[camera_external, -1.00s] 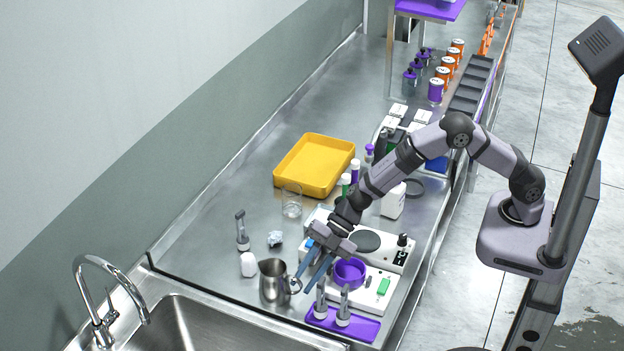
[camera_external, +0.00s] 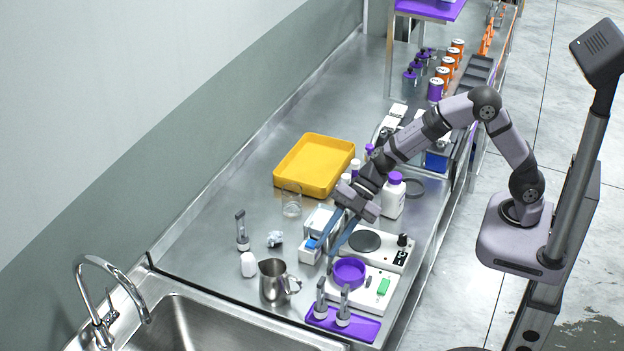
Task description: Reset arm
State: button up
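My gripper (camera_external: 323,250) hangs in the air above the bench, its two blue fingers pointing down and left. The fingers are spread apart with nothing visible between them. In the picture it lies up and left of the purple bowl (camera_external: 349,271), over the area of the white hotplate device (camera_external: 378,243). The arm reaches back to its base at the right. It hides part of the bottles and boxes behind it.
A metal pitcher (camera_external: 274,281), a glass beaker (camera_external: 291,203) and a yellow tray (camera_external: 315,164) stand left of the gripper. A purple mat (camera_external: 358,330) holds upright tools. A white bottle with purple cap (camera_external: 393,197) stands close under the arm. A sink (camera_external: 215,330) is in front.

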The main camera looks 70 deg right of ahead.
dwell(0.3)
jog(key=w+d+r+m+t+h+p, duration=0.2)
jog(key=d+r+h, duration=0.1)
jog(key=d, duration=0.6)
jog(key=w+d+r+m+t+h+p, duration=0.1)
jog(key=w+d+r+t+h+p, duration=0.15)
jog(key=d, duration=0.55)
jog(key=w+d+r+m+t+h+p, duration=0.15)
jog(key=d+r, duration=0.25)
jog(key=d, duration=0.5)
jog(key=s+d+f+m+g+h+p, duration=0.1)
jog(key=s+d+m+h, duration=0.25)
jog(key=d, duration=0.35)
jog(key=s+d+f+m+g+h, duration=0.1)
jog(key=s+d+m+h, duration=0.1)
jog(key=s+d, duration=0.35)
jog(key=s+a+f+m+g+y+b, duration=0.1)
jog(key=s+a+f+m+g+b, duration=0.2)
jog(key=s+f+m, duration=0.3)
jog(key=s+a+f+m+g+y+b, duration=0.1)
jog(key=s+a+f+m+g+b, duration=0.2)
jog(key=s+f, duration=0.4)
jog(key=s+m+g+b, duration=0.1)
jog(key=s+m, duration=0.1)
jog(key=s, duration=0.5)
jog(key=shift+s+f+m+g+y, duration=0.2)
jog(key=shift+f+m+g+y, duration=0.1)
jog(key=shift+m+g+y, duration=0.1)
